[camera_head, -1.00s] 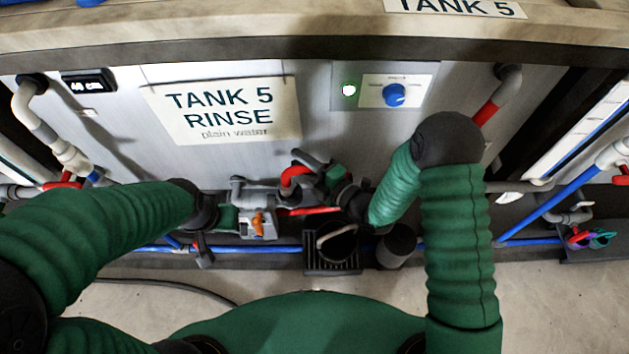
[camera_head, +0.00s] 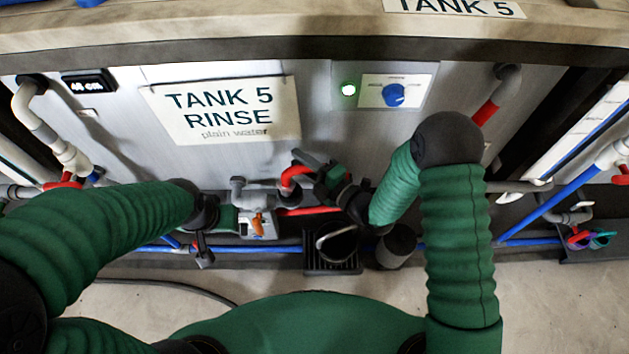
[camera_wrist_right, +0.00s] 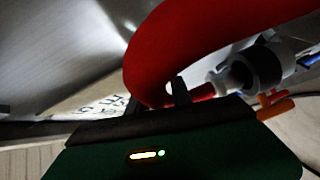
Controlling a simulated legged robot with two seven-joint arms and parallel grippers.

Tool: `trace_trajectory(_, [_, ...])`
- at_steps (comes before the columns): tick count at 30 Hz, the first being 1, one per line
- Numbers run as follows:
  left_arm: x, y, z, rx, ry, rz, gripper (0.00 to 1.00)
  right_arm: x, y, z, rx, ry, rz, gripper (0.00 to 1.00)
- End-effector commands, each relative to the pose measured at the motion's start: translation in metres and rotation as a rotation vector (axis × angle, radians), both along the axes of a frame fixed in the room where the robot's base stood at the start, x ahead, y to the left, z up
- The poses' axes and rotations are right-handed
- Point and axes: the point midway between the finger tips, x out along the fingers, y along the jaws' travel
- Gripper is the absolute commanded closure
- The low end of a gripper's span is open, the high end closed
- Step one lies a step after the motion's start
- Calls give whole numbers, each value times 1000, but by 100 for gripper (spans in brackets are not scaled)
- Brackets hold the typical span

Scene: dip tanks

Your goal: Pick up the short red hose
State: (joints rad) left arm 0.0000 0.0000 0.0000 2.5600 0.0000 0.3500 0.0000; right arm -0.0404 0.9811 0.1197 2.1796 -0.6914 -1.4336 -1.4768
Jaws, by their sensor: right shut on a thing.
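The short red hose (camera_head: 290,175) is a curved red piece in front of the tank, by the grey pipework. My right gripper (camera_head: 311,170) is shut on it from the right. In the right wrist view the hose (camera_wrist_right: 165,45) fills the upper middle as a thick red bend between my fingers (camera_wrist_right: 157,95). Its lower end is hidden by the fingers and gripper body. My left gripper (camera_head: 203,246) is lower left, beside the pipework and apart from the hose; its opening is unclear.
A grey pipe fitting with an orange-handled valve (camera_head: 258,224) stands left of the hose. A straight red pipe (camera_head: 308,211) runs just below. A black bucket (camera_head: 337,243) sits on a dark grate. The tank front (camera_head: 330,150) rises behind. Blue pipes (camera_head: 285,249) run low.

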Motion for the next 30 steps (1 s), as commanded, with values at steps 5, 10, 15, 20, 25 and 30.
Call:
trace_trajectory(5, [0, 0, 0, 0, 0, 0, 64, -1, 2, 0, 4, 1, 3, 100])
trace_trajectory(10, [0, 0, 0, 0, 0, 0, 64, -1, 2, 1, 5, -2, 4, 100])
trace_trajectory(15, [0, 0, 1, 0, 0, 0, 64, -1, 2, 3, 4, -1, 4, 100])
trace_trajectory(20, [0, 0, 7, 0, 0, 0, 64, -1, 2, 15, 4, -2, 4, 100])
trace_trajectory(25, [0, 0, 16, 0, 0, 0, 64, 0, 1, 37, 3, -5, 2, 100])
trace_trajectory(30, [0, 0, 19, 0, 0, 0, 64, -25, -1, 39, 1, 3, 2, 100])
